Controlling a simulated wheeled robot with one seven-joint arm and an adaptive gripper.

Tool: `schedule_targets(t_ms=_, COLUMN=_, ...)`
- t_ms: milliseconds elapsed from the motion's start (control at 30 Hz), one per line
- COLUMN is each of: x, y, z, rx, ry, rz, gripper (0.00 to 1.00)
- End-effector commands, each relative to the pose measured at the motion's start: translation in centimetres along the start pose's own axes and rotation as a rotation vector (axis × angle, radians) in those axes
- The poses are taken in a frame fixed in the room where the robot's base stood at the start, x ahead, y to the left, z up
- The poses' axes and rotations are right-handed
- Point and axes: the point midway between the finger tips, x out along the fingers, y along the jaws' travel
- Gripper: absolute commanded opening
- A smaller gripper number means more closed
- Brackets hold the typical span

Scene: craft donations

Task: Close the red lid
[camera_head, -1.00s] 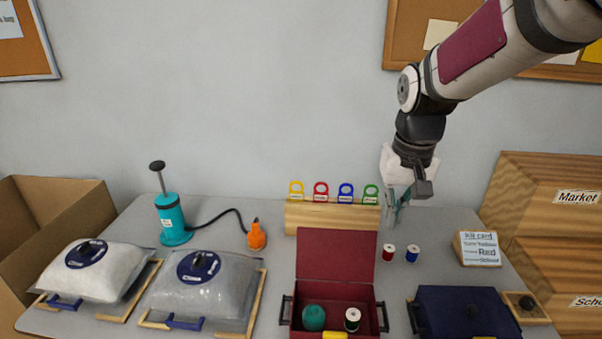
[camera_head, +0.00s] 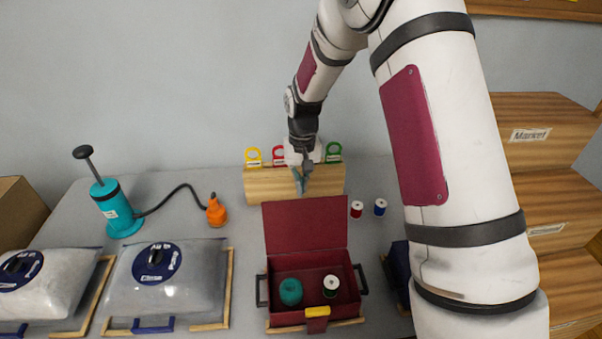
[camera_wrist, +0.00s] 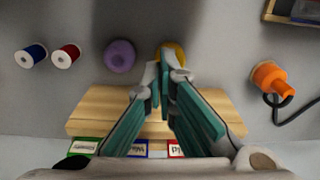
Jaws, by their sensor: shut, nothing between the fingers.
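The red lid (camera_head: 305,224) stands open and upright at the back of the red box (camera_head: 313,283). The box holds a teal ball (camera_head: 290,291) and a white-topped dark spool (camera_head: 331,285), and a yellow latch (camera_head: 317,312) is at its front. My gripper (camera_head: 301,188) is shut and empty, pointing down just behind the lid's top edge in the picture, in front of the wooden tag rack. In the wrist view my fingers (camera_wrist: 166,72) are together and the red lid does not show. Whether they touch the lid cannot be told.
The wooden rack (camera_head: 258,189) with coloured tags stands behind. Red (camera_head: 356,209) and blue (camera_head: 380,207) spools stand right of the lid. The wrist view shows a purple object (camera_wrist: 120,55). A teal pump (camera_head: 117,207) and orange nozzle (camera_head: 216,211) are left. My arm hides much of the right side.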

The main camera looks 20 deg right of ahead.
Motion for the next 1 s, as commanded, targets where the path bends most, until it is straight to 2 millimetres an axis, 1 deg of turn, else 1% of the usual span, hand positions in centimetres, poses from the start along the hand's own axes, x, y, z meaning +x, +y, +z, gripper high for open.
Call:
schedule_targets(t_ms=33, x=1.1, y=0.0, z=0.1, rx=0.000, ry=-0.004, rz=0.000, gripper=0.00)
schedule_targets(t_ms=200, x=4.3, y=0.0, z=0.2, rx=-0.001, ry=-0.003, rz=0.000, gripper=0.00)
schedule_targets(t_ms=300, x=3.2, y=0.0, z=1.8, rx=-0.001, ry=0.001, rz=-0.001, gripper=0.00)
schedule_targets(t_ms=400, x=2.9, y=0.0, z=2.9, rx=0.000, ry=0.000, rz=0.000, gripper=0.00)
schedule_targets(t_ms=500, x=2.7, y=0.0, z=3.5, rx=0.000, ry=0.001, rz=0.000, gripper=0.00)
schedule_targets(t_ms=633, x=2.7, y=0.0, z=3.8, rx=0.000, ry=0.001, rz=0.000, gripper=0.00)
schedule_targets(t_ms=1000, x=2.7, y=-0.1, z=3.7, rx=0.000, ry=0.004, rz=0.000, gripper=0.00)
